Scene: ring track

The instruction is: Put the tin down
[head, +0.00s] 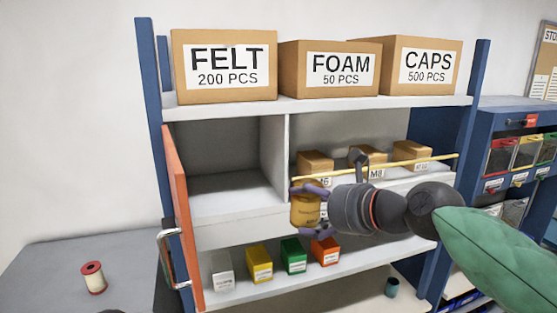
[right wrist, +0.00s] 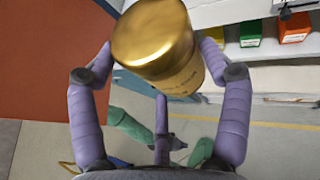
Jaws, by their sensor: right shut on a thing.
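The gold tin (head: 305,207) is held in my right gripper (head: 314,210), whose purple fingers close around it. My left gripper is not in view.
The left middle compartment (head: 230,195) is empty, with an orange door (head: 178,215) open at its left. A yellow bar (head: 430,159) crosses in front of small cartons (head: 315,162). Coloured boxes (head: 293,256) stand on the shelf below. A red spool (head: 93,278) stands on the grey table.

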